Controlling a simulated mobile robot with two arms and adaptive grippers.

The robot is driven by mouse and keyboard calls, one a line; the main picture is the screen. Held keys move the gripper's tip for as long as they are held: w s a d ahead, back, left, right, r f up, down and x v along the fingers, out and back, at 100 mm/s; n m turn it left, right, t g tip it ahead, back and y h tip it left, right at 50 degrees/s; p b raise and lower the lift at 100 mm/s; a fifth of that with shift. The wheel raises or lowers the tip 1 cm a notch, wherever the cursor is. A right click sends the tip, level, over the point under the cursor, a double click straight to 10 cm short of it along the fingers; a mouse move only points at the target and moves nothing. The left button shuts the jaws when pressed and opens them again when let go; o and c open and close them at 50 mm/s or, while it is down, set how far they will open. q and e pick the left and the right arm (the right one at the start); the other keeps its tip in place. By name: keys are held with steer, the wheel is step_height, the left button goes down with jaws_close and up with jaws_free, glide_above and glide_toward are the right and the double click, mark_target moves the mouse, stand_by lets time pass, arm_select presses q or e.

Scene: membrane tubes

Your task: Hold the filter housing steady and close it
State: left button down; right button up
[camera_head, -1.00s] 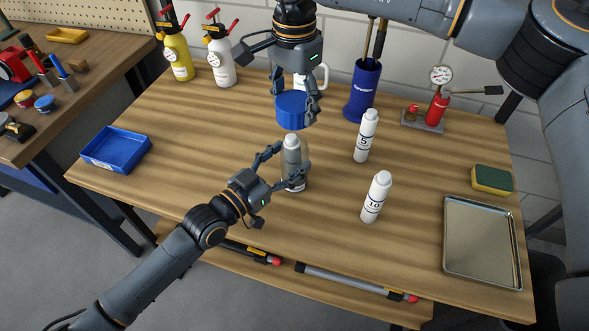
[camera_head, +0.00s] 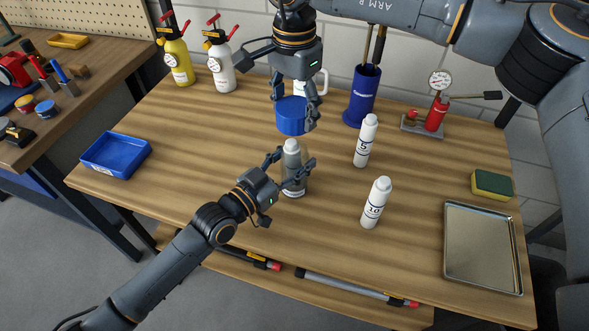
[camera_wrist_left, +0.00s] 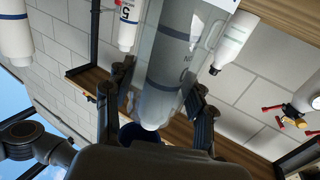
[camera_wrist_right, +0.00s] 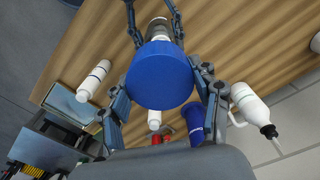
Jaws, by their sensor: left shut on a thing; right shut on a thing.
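The filter housing (camera_head: 294,184) is a clear upright cylinder on the table with a white cartridge (camera_head: 291,147) inside, its top showing above the rim. My left gripper (camera_head: 292,178) is shut around the housing from the front; the left wrist view shows the clear wall (camera_wrist_left: 165,60) between its fingers. My right gripper (camera_head: 294,112) is shut on the blue cap (camera_head: 291,117), held upright above the housing with a small gap. In the right wrist view the blue cap (camera_wrist_right: 160,76) sits between the fingers and partly hides the housing.
Two white cartridges, marked 5 (camera_head: 365,142) and 10 (camera_head: 376,203), stand to the right. A blue tray (camera_head: 116,172) lies left, a metal tray (camera_head: 483,248) and sponge (camera_head: 492,184) right. A blue container (camera_head: 362,97), white jug and spray bottles stand behind.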

mark_target(294, 142)
steer(key=shift+f, duration=2.45)
steer(key=shift+f, duration=0.9)
steer(key=shift+f, duration=0.6)
